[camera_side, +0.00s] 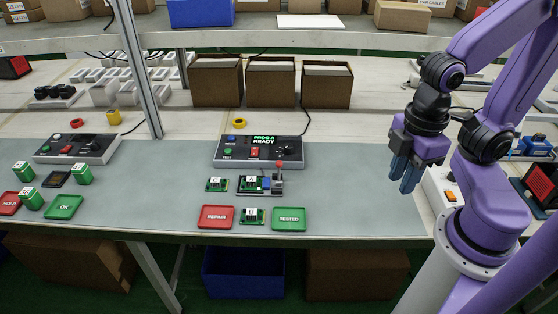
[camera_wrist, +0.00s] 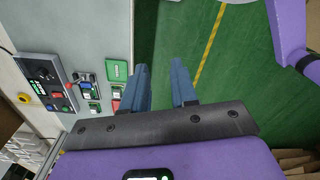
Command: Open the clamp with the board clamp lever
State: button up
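The board clamp (camera_side: 270,193) sits on the grey mat in front of the test console. Its lever, with a red knob (camera_side: 279,163), stands roughly upright at the clamp's right end. A green board marked A (camera_side: 251,183) sits at the clamp's left part; I cannot tell how tightly it is held. The clamp also shows small in the wrist view (camera_wrist: 85,77). My gripper (camera_side: 405,175) is raised at the right, well away from the lever. In the wrist view my gripper's two blue fingers (camera_wrist: 162,88) are apart with nothing between them.
The console (camera_side: 258,152) reads "PROG A READY". Green boards (camera_side: 216,184) (camera_side: 252,216) lie left of and in front of the clamp, with a red REPAIR tray (camera_side: 216,217) and green TESTED tray (camera_side: 289,219). A metal post (camera_side: 136,70) stands left. The mat right of the clamp is clear.

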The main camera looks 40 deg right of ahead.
jog(key=shift+w+a, duration=0.1)
jog(key=shift+w, duration=0.05)
grip_shut()
jog(key=w+a+f+m+g+y, duration=0.1)
jog(key=w+f+m+g+y, duration=0.2)
jog(key=w, duration=2)
jog(key=w+d+f+m+t+y, duration=0.1)
jog(key=w+d+f+t+y, duration=0.1)
jog(key=w+d+f, duration=0.3)
jog(key=w+d+f+m+t+y, duration=0.1)
jog(key=w+d+f+m+t, duration=0.1)
jog(key=w+d+f, duration=0.4)
jog(key=w+d, duration=0.4)
jog(key=d, duration=0.3)
jog(key=shift+w+d+y, duration=0.15)
jog(key=shift+w+y, duration=0.1)
jog(key=shift+y, duration=0.15)
